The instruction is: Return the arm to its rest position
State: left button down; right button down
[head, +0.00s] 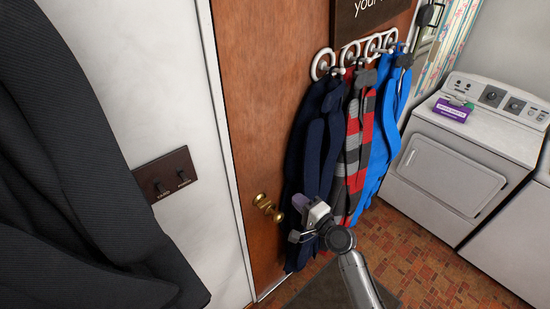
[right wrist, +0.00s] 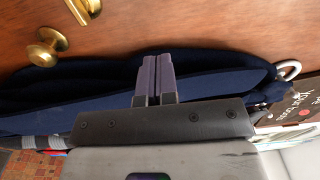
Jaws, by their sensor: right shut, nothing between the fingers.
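My right gripper (head: 301,205) is in the lower middle of the head view, its arm coming up from the bottom edge. It is in front of the wooden door, near the brass knob and the dark blue garment (head: 312,140). In the right wrist view the two purple-grey fingers of the gripper (right wrist: 155,78) are together with nothing between them. The dark blue garment (right wrist: 215,78) lies behind the fingers in that view. I cannot tell whether the fingers touch it. My left gripper is not in view.
The wooden door (head: 255,90) has a brass knob (head: 268,207) and a white hook rack (head: 350,58) with hanging garments. A dark coat (head: 70,180) fills the left. A white dryer (head: 460,160) stands at right, with a purple box (head: 453,110) on top. Brick-patterned floor (head: 420,255) shows below.

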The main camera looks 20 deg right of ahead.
jog(key=s+d+f+n+g+h, duration=0.2)
jog(key=s+n+g+h, duration=0.55)
jog(key=s+n, duration=1.2)
jog(key=s+a+f+m+g, duration=0.1)
jog(key=s+f+m+g, duration=0.3)
jog(key=s, duration=0.8)
jog(key=s+f+g, duration=0.2)
jog(key=s+f, duration=0.4)
jog(key=s, duration=0.5)
notch_tip(320, 180, up, 17)
jog(key=p, duration=1.7)
jog(key=shift+w+r+y+p, duration=0.15)
jog(key=shift+w+y+p, duration=0.1)
jog(key=shift+y+p, duration=0.1)
jog(key=shift+a+t, duration=0.1)
jog(key=shift+t, duration=0.15)
